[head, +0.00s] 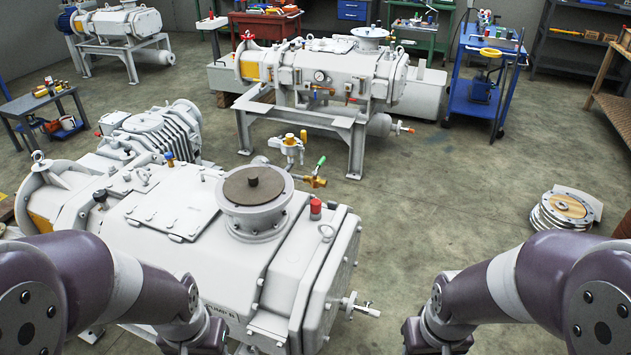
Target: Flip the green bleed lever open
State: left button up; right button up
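The green bleed lever (321,162) sits on a small brass valve (316,182) at the far side of the near grey vacuum pump (170,210). The lever slants up and to the right from the valve body. The valve is beside the round flange with a brown cover (254,186). My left arm enters at the lower left and my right arm at the lower right. Both grippers are below the picture's bottom edge, so their state is hidden. Neither arm touches the lever or valve in this view.
A second pump (330,75) stands behind. Stacked metal flanges (562,210) lie at right. The floor between is clear.

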aim_at(314, 172)
jog(key=i+l+u, duration=0.15)
jog(key=l, duration=0.2)
jog(key=i+l+u, duration=0.15)
jog(key=l, duration=0.25)
jog(key=i+l+u, duration=0.2)
jog(key=u, duration=0.2)
jog(key=i+l+u, duration=0.25)
jog(key=u, duration=0.2)
jog(key=i+l+u, duration=0.15)
jog(key=l+u, duration=0.25)
jog(key=j, duration=0.05)
